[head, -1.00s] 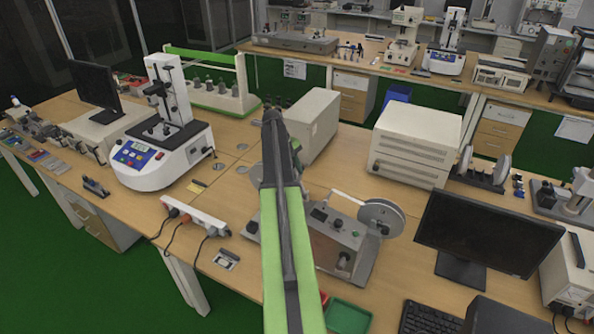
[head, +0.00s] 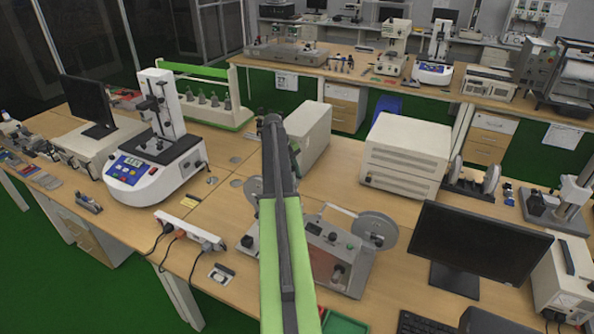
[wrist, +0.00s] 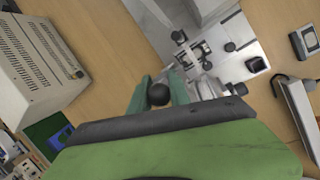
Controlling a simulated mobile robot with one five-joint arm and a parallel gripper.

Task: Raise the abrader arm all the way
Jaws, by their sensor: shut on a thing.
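The abrader appears to be the grey bench machine (head: 338,262) in the head view, with a pale disc (head: 374,229) at its right and a thin light arm (head: 338,208) running toward it. My own arm covers its left part. In the wrist view, my gripper (wrist: 160,92) has its green fingers on both sides of a round dark knob (wrist: 158,95) and is shut on it. What the knob is fixed to is hidden below my wrist. A pale machine top with black knobs (wrist: 215,55) lies beyond the fingers. The fingertips are hidden in the head view.
A vented beige box (head: 407,155) stands behind the abrader, and a narrower pale box (head: 308,135) is behind my arm. A monitor (head: 478,247) stands close on the right. A power strip (head: 190,231) with cables lies left. Bare bench (head: 215,205) shows between.

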